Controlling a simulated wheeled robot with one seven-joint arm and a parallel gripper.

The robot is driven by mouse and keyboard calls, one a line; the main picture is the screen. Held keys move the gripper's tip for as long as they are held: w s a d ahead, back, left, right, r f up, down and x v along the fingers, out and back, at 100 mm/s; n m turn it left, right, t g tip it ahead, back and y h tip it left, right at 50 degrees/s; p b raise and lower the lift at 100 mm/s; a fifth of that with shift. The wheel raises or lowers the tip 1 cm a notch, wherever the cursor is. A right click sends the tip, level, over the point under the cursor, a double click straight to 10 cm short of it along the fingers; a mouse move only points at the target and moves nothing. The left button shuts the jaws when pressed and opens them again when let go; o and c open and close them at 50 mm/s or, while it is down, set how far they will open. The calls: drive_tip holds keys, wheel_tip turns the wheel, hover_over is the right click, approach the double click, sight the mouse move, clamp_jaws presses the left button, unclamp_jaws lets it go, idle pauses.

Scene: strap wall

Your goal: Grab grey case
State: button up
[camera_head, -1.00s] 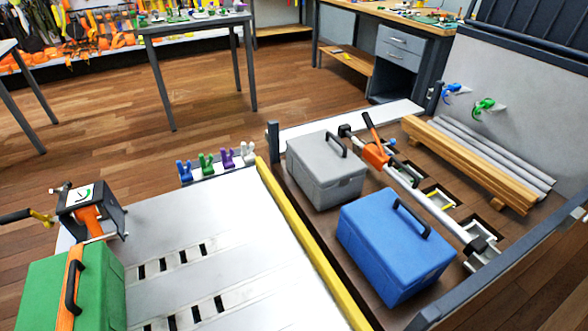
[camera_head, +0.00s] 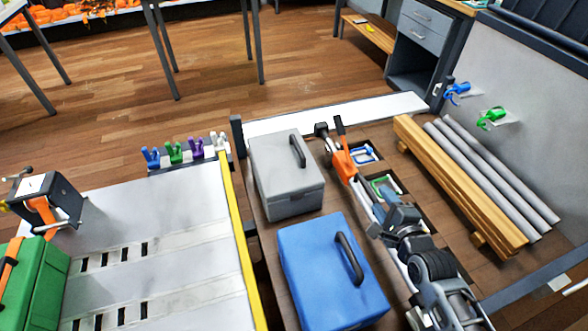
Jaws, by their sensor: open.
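The grey case (camera_head: 287,180) stands upright on the brown deck, with a dark handle on its top. The blue case (camera_head: 325,275) stands just in front of it, also with a dark handle. My arm comes in from the lower right. My gripper (camera_head: 372,203) is open, to the right of the grey case and apart from it, over the bar with the orange lever. It is small and dark here, so the fingertips are hard to make out.
An orange-handled bar (camera_head: 344,163) lies right of the cases. Wooden beams (camera_head: 460,190) and grey pipes (camera_head: 495,180) lie farther right. A yellow edge strip (camera_head: 239,245) borders the left platform. A green case (camera_head: 35,285) stands at lower left. Coloured clips (camera_head: 174,153) stand behind the platform.

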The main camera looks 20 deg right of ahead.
drive_tip(key=w+a+m, duration=0.5)
drive_tip(key=w+m, duration=0.2)
drive_tip(key=w, duration=0.4)
drive_tip(key=m+y+p, duration=0.1)
drive_tip(key=m+y, duration=0.1)
drive_tip(key=m, duration=0.4)
approach(299, 148)
drive_tip(key=w, duration=0.2)
drive_tip(key=shift+w+d+f+g, duration=0.25)
drive_tip(key=shift+w+f+g, duration=0.1)
drive_tip(key=shift+g, duration=0.05)
drive_tip(key=shift+w+a+f+m+b, duration=0.1)
drive_tip(key=shift+w+f+m+b, duration=0.25)
drive_tip(key=shift+w+b, duration=0.25)
drive_tip(key=shift+b+x, duration=1.7)
drive_tip(key=shift+x, duration=1.5)
drive_tip(key=shift+a+r, duration=0.15)
drive_tip(key=shift+c, duration=0.4)
clamp_jaws()
drive_tip(key=shift+w+r, duration=0.1)
